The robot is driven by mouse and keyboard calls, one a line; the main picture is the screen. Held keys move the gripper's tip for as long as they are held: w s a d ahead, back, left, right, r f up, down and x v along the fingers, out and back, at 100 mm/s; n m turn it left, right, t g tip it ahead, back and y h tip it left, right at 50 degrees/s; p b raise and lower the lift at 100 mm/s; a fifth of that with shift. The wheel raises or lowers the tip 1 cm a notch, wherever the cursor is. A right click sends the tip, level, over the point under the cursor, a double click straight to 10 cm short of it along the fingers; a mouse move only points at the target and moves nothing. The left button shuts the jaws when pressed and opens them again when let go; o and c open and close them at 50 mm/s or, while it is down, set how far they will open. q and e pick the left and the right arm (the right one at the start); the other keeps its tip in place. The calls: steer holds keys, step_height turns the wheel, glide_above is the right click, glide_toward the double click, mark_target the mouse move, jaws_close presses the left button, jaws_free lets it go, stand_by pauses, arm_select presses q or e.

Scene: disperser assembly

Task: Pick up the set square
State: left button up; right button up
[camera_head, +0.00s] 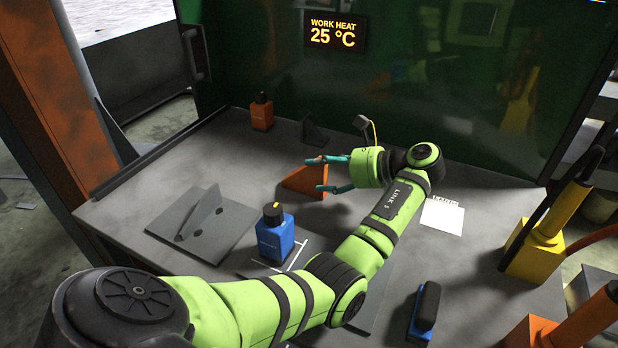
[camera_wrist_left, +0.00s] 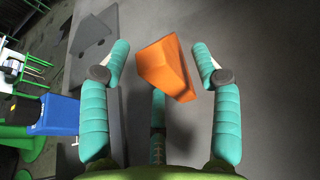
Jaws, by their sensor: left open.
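An orange triangular piece (camera_head: 302,181), which looks like the set square, stands on the grey table near its middle. In the left wrist view the orange piece (camera_wrist_left: 165,70) lies between the spread teal fingers, with clear gaps at both sides. My left gripper (camera_head: 318,174) is open and empty, its fingers beside the piece in the head view. In the wrist view my left gripper (camera_wrist_left: 162,62) has its fingertips on either side of the piece. One finger partly overlaps the piece's right end in the head view. My right gripper is not in view.
A blue box (camera_head: 275,240) stands left of my arm, near a grey plate (camera_head: 165,235) with a triangular bracket. An orange box (camera_head: 262,116) and dark bracket (camera_head: 313,132) stand at the back. A yellow block (camera_head: 535,258) is at right. The green wall (camera_head: 270,70) bounds the back.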

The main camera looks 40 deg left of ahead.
mark_target(296, 172)
arm_select(q)
steer(key=x, duration=0.4)
steer(key=shift+s+a+f, duration=0.15)
steer(key=shift+a+f, duration=0.1)
steer(key=shift+f, duration=0.05)
steer(key=shift+d, duration=0.1)
jaws_close()
steer(key=shift+r, duration=0.1)
steer(key=shift+r, duration=0.1)
